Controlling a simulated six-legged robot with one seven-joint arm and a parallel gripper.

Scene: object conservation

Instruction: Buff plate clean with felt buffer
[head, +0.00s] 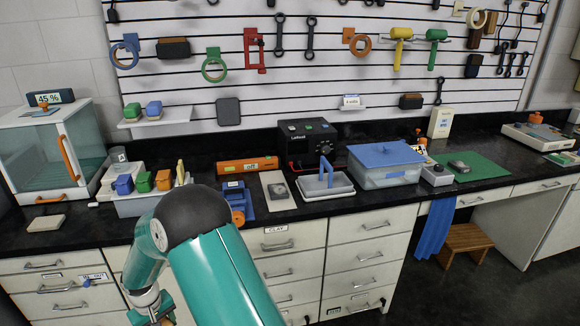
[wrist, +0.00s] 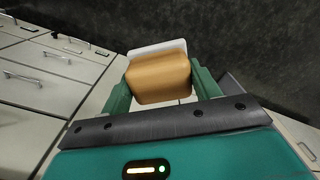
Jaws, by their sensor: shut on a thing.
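My gripper (wrist: 160,82) is shut on a tan wooden block with a white layer on its far side, which looks like the felt buffer (wrist: 158,80). The green fingers press on its two sides. In the head view my gripper (head: 152,316) is low at the left, in front of the drawers and below the counter top, partly cut off by the frame. A grey square that may be the plate (head: 280,191) lies on a pale board (head: 270,178) on the counter. I cannot tell its surface state.
The black counter (head: 345,208) has a narrow clear front strip. A blue clamp-like device (head: 237,203) stands left of the board, and a grey tray (head: 326,186) and a blue-lidded bin (head: 385,165) stand right. A glass cabinet (head: 50,150) is far left. Drawers (head: 365,250) lie below.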

